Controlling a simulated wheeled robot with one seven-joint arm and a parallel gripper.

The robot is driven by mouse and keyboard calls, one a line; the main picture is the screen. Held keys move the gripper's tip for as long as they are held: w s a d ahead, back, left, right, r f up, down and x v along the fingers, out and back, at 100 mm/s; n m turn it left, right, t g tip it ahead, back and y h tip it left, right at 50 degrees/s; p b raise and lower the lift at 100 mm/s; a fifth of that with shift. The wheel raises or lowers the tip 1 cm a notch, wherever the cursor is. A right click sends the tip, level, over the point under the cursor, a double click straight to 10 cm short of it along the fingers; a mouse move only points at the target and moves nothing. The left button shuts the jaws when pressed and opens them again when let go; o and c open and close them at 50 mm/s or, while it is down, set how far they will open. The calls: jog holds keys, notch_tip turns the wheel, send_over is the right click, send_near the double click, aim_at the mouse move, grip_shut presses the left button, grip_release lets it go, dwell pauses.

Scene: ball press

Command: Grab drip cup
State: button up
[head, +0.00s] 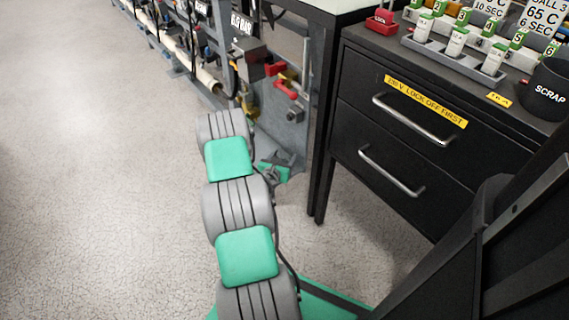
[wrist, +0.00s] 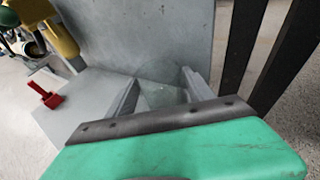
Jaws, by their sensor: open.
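A clear, see-through cup (wrist: 160,72), which looks like the drip cup, shows in the wrist view just beyond the green palm of my gripper. My gripper (wrist: 163,88) is open, with one grey finger on each side of the cup. I cannot tell whether either finger touches it. The cup's lower part is hard to make out against the grey behind it. In the head view my gripper (head: 276,165) is low beside the grey panel of the press stand, and the cup cannot be made out there.
A grey upright panel (wrist: 140,30) stands behind the cup, and a grey plate (wrist: 88,92) lies to its left with a red handle (wrist: 47,95). Dark table legs (head: 321,130) and a black drawer cabinet (head: 385,150) stand to the right. The floor (head: 90,180) at left is clear.

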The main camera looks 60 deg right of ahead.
jog(key=shift+w+d+f, duration=0.1)
jog(key=shift+d+f, duration=0.05)
jog(key=shift+d, duration=0.35)
jog(key=shift+c, duration=0.5)
jog(key=c, duration=1)
